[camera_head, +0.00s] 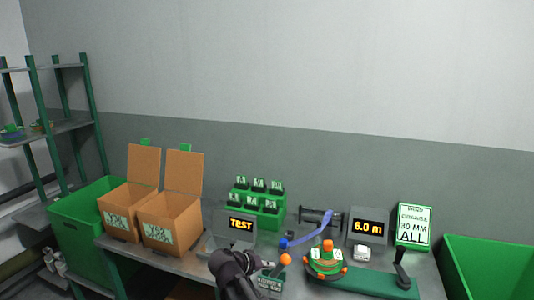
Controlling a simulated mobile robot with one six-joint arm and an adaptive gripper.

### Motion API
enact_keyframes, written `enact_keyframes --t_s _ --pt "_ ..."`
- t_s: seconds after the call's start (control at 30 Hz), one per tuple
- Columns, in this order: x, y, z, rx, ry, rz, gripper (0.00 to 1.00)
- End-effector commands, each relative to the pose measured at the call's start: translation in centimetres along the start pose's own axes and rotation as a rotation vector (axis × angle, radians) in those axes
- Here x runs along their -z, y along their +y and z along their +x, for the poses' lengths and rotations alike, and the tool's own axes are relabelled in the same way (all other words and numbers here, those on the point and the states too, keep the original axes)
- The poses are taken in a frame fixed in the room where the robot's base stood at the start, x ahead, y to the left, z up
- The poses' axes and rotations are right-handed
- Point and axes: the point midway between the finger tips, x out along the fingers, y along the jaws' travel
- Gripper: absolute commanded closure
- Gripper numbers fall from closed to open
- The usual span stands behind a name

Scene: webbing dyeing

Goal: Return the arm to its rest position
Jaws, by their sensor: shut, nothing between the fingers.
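My arm (235,272) is dark and rises from the bottom edge, left of the middle, over the front of the workbench (190,262). My gripper (267,266) is at its right end, small in the picture, shut and empty. It is near an orange ball-shaped part (285,259) and a small green-and-white label (269,284). I cannot tell whether it touches either of them. The arm hides part of the bench front.
Right are a blue strip (312,232), a green-orange round device (326,262), a 6.0 m display (368,228) and a sign (413,226). Open cartons (168,222) stand left, green bins (490,268) at both ends.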

Motion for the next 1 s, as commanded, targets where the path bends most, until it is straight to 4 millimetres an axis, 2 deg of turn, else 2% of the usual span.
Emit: enact_keyframes --t_s 0.03,0.2,0.43,0.6,0.8,1.0 --pt "-1.2 1.0 1.0 0.027 -0.043 0.001 1.0" --pt "-4.9 2.9 4.0 0.142 -0.18 0.001 1.0" --pt "-9.7 5.1 6.6 0.317 -0.335 0.013 1.0" --pt "-12.9 6.5 7.5 0.458 -0.426 0.033 1.0" --pt "-16.3 7.9 7.7 0.633 -0.503 0.068 1.0" --pt "-18.2 8.9 7.4 0.77 -0.536 0.101 1.0"
